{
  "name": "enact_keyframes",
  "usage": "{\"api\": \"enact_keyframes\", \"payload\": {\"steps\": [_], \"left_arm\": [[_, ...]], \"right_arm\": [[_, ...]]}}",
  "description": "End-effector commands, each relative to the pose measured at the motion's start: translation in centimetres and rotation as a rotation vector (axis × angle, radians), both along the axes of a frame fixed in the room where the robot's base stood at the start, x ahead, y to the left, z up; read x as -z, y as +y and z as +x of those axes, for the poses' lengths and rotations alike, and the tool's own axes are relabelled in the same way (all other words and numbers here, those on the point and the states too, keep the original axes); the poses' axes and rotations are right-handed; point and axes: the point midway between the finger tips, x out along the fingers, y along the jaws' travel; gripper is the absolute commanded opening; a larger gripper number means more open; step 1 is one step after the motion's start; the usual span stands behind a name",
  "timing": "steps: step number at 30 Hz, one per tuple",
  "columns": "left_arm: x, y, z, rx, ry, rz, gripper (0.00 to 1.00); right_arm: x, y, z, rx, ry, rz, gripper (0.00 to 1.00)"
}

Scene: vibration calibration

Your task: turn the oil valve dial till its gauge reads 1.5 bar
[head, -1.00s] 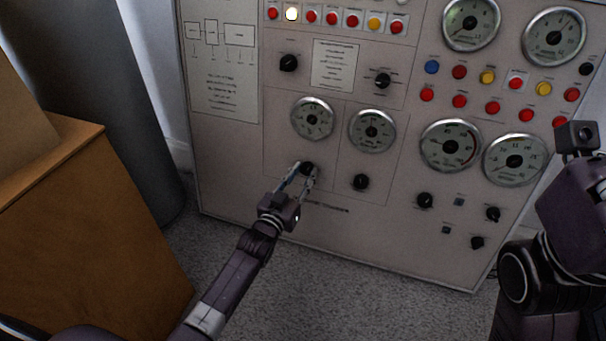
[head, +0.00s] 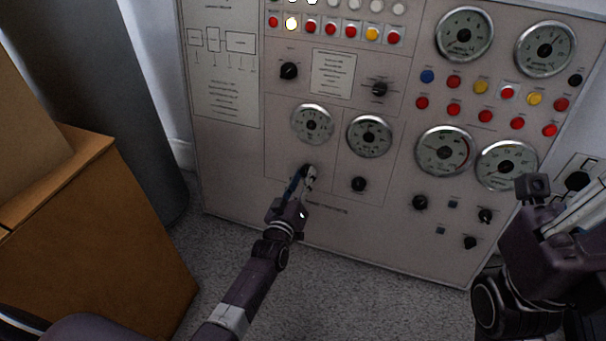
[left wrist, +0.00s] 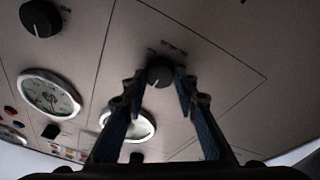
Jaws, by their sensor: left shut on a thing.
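The black dial (head: 309,171) under the round gauge (head: 312,124) is low on the grey panel, mostly covered by my fingers in the head view. My left gripper (head: 307,178) is shut on this dial. In the left wrist view the dial (left wrist: 159,73) sits between the two fingertips, and a pale pointer mark shows on it. The gauge (left wrist: 143,127) is partly hidden behind a finger there. Its needle and numbers are too small to read, and so is the dial's label. My right gripper is partly in view at the right edge, its fingertips unclear.
A second gauge (head: 370,136) and its dial (head: 359,184) are just to the right. More gauges, coloured buttons and knobs cover the panel's right side. Grey carpet lies clear before the panel.

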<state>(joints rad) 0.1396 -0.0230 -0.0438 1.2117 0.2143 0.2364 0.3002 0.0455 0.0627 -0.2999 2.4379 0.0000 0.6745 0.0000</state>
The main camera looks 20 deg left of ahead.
Motion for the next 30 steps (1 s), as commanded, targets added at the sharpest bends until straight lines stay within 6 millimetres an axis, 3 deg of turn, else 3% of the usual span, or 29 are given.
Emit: {"api": "enact_keyframes", "payload": {"steps": [20,21,25,30], "left_arm": [[0.04,0.00,-0.01,-0.014,0.002,-0.067,0.03],[0.04,0.00,-0.01,-0.014,0.002,-0.067,0.32],[0.04,0.00,-0.01,-0.014,0.002,-0.066,0.45],[0.04,0.00,-0.01,-0.014,0.002,-0.066,0.45]], "right_arm": [[0.28,-0.02,0.18,-0.002,0.017,0.001,0.00],[0.28,-0.02,0.18,-0.002,0.017,0.001,0.00],[0.28,-0.02,0.18,-0.002,0.017,0.001,0.00],[0.27,-0.02,0.18,-0.002,0.016,0.001,0.00]]}}
